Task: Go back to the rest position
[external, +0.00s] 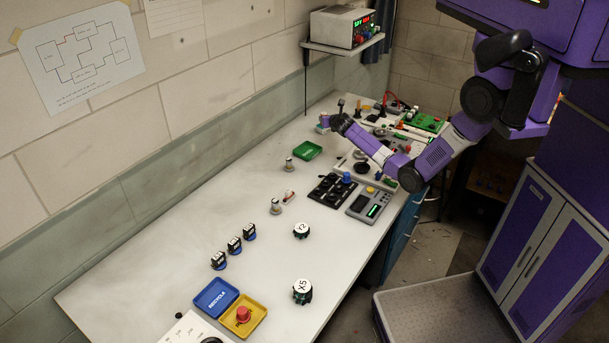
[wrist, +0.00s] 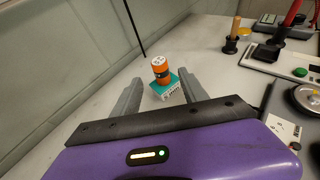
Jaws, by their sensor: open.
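My gripper (external: 338,113) is at the far end of the bench, with my purple arm stretched out over the bench top. In the wrist view my gripper (wrist: 158,78) has its two grey fingers wide apart. An orange cylinder with a dark band (wrist: 161,70) stands upright on a teal block with a white label (wrist: 171,89). Both show in the gap between the fingers, apparently beyond the tips, with no contact visible. No object is held.
To the right in the wrist view stand a dark post with a wooden top (wrist: 232,38) and a round metal part (wrist: 306,98). A green tray (external: 307,150), a black knob panel (external: 332,190) and a grey meter (external: 368,205) lie nearby. The wall (external: 230,90) borders the bench's left side.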

